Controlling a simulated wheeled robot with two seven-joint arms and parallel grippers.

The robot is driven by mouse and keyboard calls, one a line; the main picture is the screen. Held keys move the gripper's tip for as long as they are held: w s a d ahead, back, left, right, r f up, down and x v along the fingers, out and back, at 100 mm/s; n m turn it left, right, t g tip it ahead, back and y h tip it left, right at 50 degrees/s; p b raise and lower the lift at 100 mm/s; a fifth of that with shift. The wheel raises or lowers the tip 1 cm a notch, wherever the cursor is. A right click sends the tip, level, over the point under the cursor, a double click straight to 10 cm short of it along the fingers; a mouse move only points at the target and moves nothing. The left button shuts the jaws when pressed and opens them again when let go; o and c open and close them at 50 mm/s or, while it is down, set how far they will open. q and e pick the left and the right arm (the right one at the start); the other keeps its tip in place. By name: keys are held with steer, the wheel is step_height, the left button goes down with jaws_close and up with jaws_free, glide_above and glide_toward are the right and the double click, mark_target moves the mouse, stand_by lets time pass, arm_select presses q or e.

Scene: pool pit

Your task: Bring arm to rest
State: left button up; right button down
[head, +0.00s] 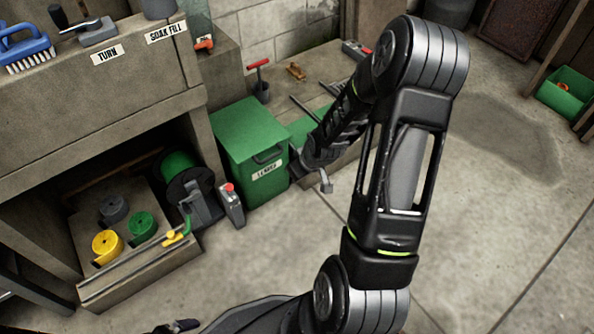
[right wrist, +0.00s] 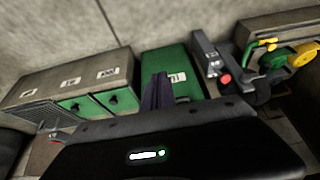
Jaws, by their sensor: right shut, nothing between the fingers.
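My right arm (head: 405,150) rises from the bottom of the head view, bends at the top and folds back down to the left. Its gripper (head: 298,168) is beside the green lidded box (head: 245,140), in front of its right side; its fingertips are hard to make out there. In the right wrist view the dark fingers (right wrist: 157,92) are together and empty, with the green box (right wrist: 182,66) behind them. I cannot tell if they touch it. A small dark tip (head: 180,326) at the bottom edge may be my left gripper; its jaws are not clear.
A concrete bench (head: 110,110) at left holds a blue brush (head: 25,48). Below are yellow and green rolls (head: 107,243) and a green hose reel (head: 180,170). A low block with green drawers (right wrist: 95,102) adjoins the box. Open floor (head: 490,220) lies at right, with a green crate (head: 568,92) beyond.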

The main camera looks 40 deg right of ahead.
stand_by(0.3)
steer(key=s+a+f+m+y, duration=0.15)
steer(key=a+f, duration=0.25)
steer(key=a, duration=0.5)
steer(key=s+a+f+m+y, duration=0.15)
steer(key=a+f, duration=0.25)
steer(key=a, duration=0.5)
steer(key=s+a+f+n+g+y+p, duration=0.1)
steer(key=s+a+g, duration=0.1)
steer(key=s+a, duration=0.4)
steer(key=s+a+f+n+g+p, duration=0.1)
steer(key=s+a+f, duration=0.15)
steer(key=a, duration=0.65)
arm_select(q)
step_height(320, 180, up, 33)
steer(key=s+d+p, duration=0.1)
steer(key=s+p, duration=0.1)
steer(key=p, duration=2.8)
steer(key=shift+s+d+g+p, duration=0.25)
steer(key=shift+d+g+p, duration=0.05)
steer(key=shift+d+p, duration=0.1)
arm_select(e)
step_height(320, 180, up, 32)
steer(key=s+a+g, duration=0.1)
steer(key=s, duration=0.1)
steer(key=shift+s+a+r+y, duration=0.15)
steer(key=shift+s+y, duration=0.2)
steer(key=shift+y, duration=0.05)
arm_select(q)
steer(key=shift+f, duration=0.1)
